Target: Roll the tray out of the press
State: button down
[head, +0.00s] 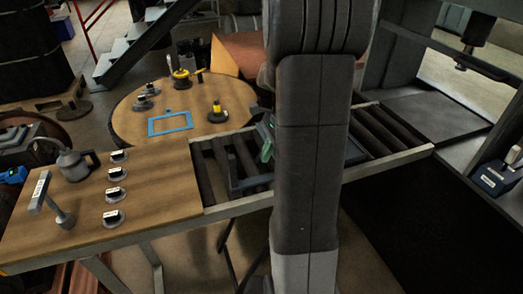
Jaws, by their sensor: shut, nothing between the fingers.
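The dark, low-walled tray (236,186) lies on the roller track, partly hidden behind my arm. Its left end shows to the left of the arm and a bit of its right side shows to the right. My gripper (266,157) shows only in part at the left edge of my arm, with pale green fingers pointing down over the tray. It appears shut and empty; whether it touches the tray is hidden. The press (430,105) stands at the right, with its dark frame and flat bed at the track's right end.
The roller track (385,133) runs from a wooden bench (150,200) to the press. A round table (185,100) with a blue frame (170,123) stands behind. Rollers left of the tray are bare.

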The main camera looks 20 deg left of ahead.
aim_at(233, 187)
jog(key=x, duration=0.7)
jog(key=shift+s+a+f, duration=0.1)
jog(key=shift+f, duration=0.25)
jog(key=shift+s+a+r+p, duration=0.15)
jog(key=shift+s+a, duration=0.15)
jog(key=shift+a, duration=0.2)
jog(key=shift+s+a+r+p, duration=0.15)
jog(key=shift+s+a, duration=0.2)
jog(key=shift+a, duration=0.2)
jog(key=shift+s+a+f, duration=0.1)
jog(key=shift+s+a, duration=0.35)
jog(key=shift+a, duration=0.1)
jog(key=shift+s+a+p, duration=0.25)
jog(key=shift+s+a, duration=0.3)
jog(key=shift+a, duration=0.25)
jog(key=shift+s+a+p, duration=0.2)
jog(key=shift+s+a, duration=0.4)
jog(key=shift+a, duration=0.2)
